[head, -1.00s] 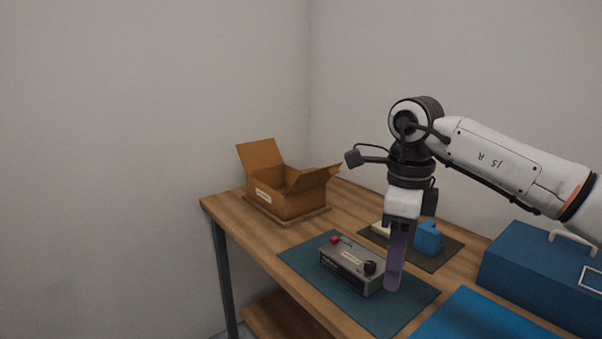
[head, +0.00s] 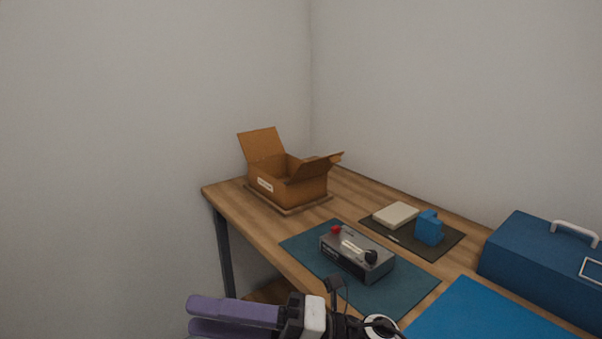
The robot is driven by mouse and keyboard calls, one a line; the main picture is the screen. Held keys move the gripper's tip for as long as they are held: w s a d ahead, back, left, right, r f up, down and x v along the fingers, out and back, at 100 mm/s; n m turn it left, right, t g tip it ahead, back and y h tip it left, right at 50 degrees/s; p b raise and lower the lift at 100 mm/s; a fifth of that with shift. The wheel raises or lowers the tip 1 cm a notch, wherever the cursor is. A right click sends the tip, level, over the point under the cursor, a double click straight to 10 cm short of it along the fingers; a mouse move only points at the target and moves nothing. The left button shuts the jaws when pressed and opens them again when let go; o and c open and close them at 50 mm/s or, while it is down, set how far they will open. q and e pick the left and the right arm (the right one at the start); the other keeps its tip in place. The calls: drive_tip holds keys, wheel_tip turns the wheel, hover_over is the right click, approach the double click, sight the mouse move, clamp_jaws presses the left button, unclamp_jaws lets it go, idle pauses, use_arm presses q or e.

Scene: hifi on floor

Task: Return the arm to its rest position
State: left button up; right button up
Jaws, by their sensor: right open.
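My right gripper (head: 190,316) is low in the head view, at the bottom edge, in front of the table. Its two purple fingers point left, with a narrow gap between them and nothing seen in it. The rest of the right arm runs out of the frame at the bottom. The gripper is apart from the grey hifi unit (head: 355,254), which sits on a teal mat (head: 405,300). The unit has a red button and a black knob on top. My left gripper is not in view.
An open cardboard box (head: 300,190) stands at the back left of the wooden table (head: 225,203). A dark mat (head: 435,253) holds a pale block (head: 396,215) and a blue object (head: 429,229). A blue toolbox (head: 535,262) stands at the right, behind a blue mat (head: 485,318).

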drive_tip(key=w+d+f+m+t+h, duration=0.2)
drive_tip(key=d+f+m+t+h, duration=0.5)
drive_tip(key=m, duration=0.7)
drive_tip(key=w+d+f+m+t+h, duration=0.35)
drive_tip(key=d+f+m+t, duration=0.6)
drive_tip(key=m, duration=0.35)
drive_tip(key=s+d+f+m+g+h, duration=0.3)
drive_tip(key=s+d+f+m, duration=0.1)
drive_tip(key=s+f, duration=0.6)
drive_tip(key=s+d+f+m+g+h, duration=0.4)
drive_tip(key=s+d+f, duration=0.3)
drive_tip(key=s+f, duration=0.2)
drive_tip(key=shift+s+d+f+m, duration=0.2)
drive_tip(key=shift+s+f+m, duration=0.25)
drive_tip(key=shift+m, duration=0.35)
drive_tip(key=shift+w+g, duration=0.1)
drive_tip(key=shift+g, duration=0.15)
